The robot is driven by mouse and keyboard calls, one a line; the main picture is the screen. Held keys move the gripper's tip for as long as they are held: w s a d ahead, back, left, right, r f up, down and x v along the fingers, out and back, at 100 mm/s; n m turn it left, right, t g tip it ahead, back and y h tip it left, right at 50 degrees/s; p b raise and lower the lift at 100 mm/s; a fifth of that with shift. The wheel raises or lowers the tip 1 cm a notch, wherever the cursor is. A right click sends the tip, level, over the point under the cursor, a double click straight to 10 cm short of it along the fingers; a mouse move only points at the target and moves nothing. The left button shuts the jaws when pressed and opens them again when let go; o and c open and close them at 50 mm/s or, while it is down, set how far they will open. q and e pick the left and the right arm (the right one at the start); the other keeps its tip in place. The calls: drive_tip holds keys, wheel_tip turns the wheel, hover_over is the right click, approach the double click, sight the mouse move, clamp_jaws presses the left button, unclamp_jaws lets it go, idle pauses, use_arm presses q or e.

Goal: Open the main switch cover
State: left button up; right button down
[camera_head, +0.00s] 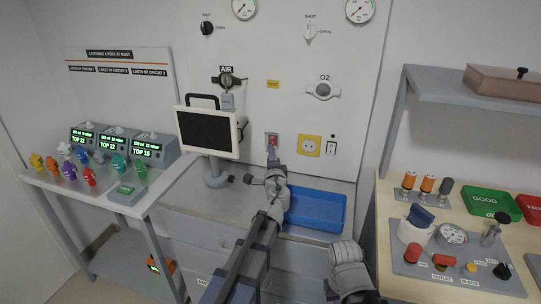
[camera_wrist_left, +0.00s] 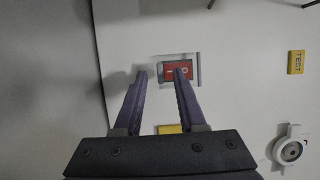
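The red main switch (camera_head: 272,139) is on the white wall panel, above the blue tray. It also shows in the left wrist view (camera_wrist_left: 177,71), with a pale, see-through-looking edge of its cover (camera_wrist_left: 198,68) beside it. Whether the cover is shut is not clear. My left gripper (camera_head: 271,150) reaches up to the panel just below the switch. In the wrist view its fingers (camera_wrist_left: 160,75) are apart with nothing between them, and one fingertip overlaps the switch; contact cannot be told. Part of my right arm shows at the bottom of the head view; its fingers are not clear.
A monitor (camera_head: 208,132) stands left of the switch, and a yellow socket (camera_head: 309,146) is to its right. The blue tray (camera_head: 325,212) lies on the counter below. Valve fittings (camera_head: 322,90) are above. A workbench with parts (camera_head: 455,270) is at right.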

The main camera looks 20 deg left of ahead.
use_arm(q)
drive_tip(key=shift+w+a, duration=0.1)
drive_tip(key=shift+w, duration=0.2)
drive_tip(key=shift+c, duration=0.2)
clamp_jaws()
